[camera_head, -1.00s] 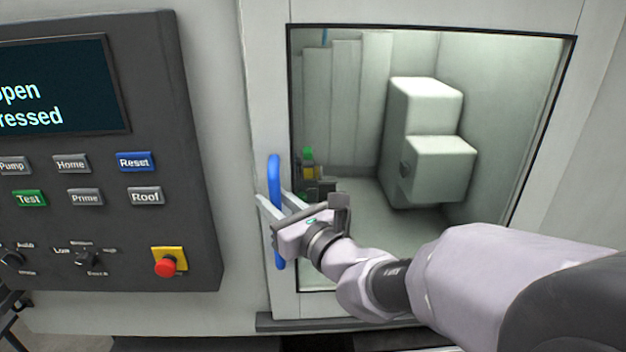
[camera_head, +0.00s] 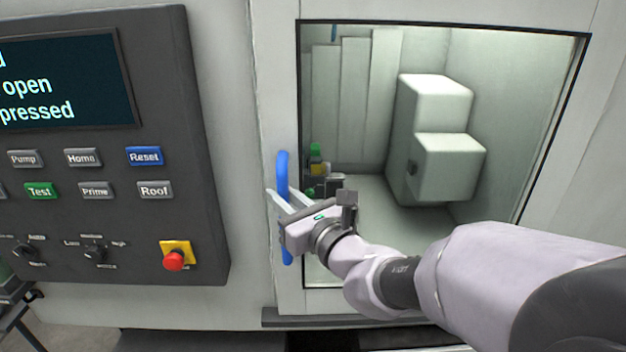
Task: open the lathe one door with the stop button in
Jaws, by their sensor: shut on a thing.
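The lathe door (camera_head: 285,80) is a pale panel with a large dark-framed window. Its blue upright handle (camera_head: 283,170) is at the door's left edge. My gripper (camera_head: 277,202) is shut on the blue handle, its fingers around the handle's middle; my wrist hides part of the handle's lower half. The red stop button (camera_head: 173,260) sits on a yellow plate at the lower right of the control panel (camera_head: 150,60). I cannot tell from its shape how far it is pushed in. The panel's screen (camera_head: 65,85) shows the partial words "open" and "pressed".
Through the window a white blocky machine unit (camera_head: 440,140) and a small green and yellow part (camera_head: 317,160) show inside. Panel buttons, such as the blue Reset (camera_head: 144,156), are left of the door. A dark ledge (camera_head: 335,316) runs below the door.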

